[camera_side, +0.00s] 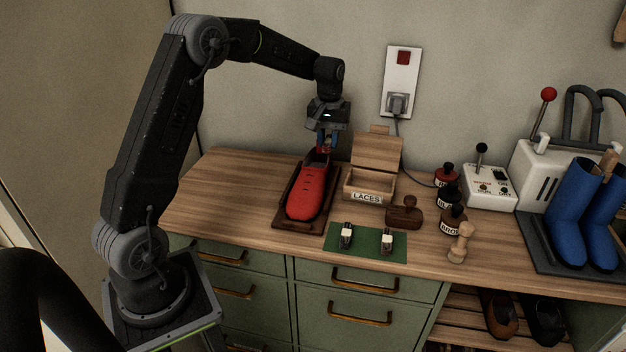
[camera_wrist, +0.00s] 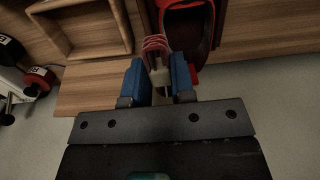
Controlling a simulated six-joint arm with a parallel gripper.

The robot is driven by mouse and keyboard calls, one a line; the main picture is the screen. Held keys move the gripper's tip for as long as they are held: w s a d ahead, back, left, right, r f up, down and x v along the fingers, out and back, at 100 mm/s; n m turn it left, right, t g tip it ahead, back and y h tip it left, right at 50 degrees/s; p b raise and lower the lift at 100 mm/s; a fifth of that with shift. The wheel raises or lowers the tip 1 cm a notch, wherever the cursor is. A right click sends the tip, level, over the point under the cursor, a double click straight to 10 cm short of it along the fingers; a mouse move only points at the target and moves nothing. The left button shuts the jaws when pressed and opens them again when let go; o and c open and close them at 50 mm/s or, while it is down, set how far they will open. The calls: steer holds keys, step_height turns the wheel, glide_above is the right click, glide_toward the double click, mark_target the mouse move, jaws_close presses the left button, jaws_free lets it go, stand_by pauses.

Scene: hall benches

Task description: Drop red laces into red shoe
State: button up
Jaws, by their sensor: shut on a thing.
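The red shoe (camera_side: 309,188) stands on a dark wooden board (camera_side: 285,222) on the bench, its opening toward the wall. My gripper (camera_side: 326,145) is above the heel end of the shoe, pointing down. In the wrist view my gripper (camera_wrist: 160,84) has its blue fingers shut on a bundle of red laces (camera_wrist: 155,47) with a pale band. The laces are beside or over the edge of the shoe's opening in that view, where the red shoe (camera_wrist: 188,22) shows its dark inside. How high the laces hang above the shoe is hard to tell.
An open wooden box labelled LACES (camera_side: 368,187) stands right of the shoe and looks empty. A green mat (camera_side: 365,243) holds two bundles with pale bands. A brush (camera_side: 404,213), bottles (camera_side: 453,220) and a wooden peg (camera_side: 461,243) stand further right. Blue boots (camera_side: 572,205) are far right.

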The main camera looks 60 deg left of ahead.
step_height(320, 180, up, 4)
steer(key=s+a, duration=0.1)
steer(key=s, duration=0.1)
steer(key=shift+w+a+f, duration=0.1)
steer(key=shift+f, duration=1.35)
steer(key=shift+w+a+f, duration=0.1)
steer(key=shift+f, duration=1.3)
steer(key=o, duration=1)
step_height(320, 180, up, 14)
steer(key=shift+f, duration=0.1)
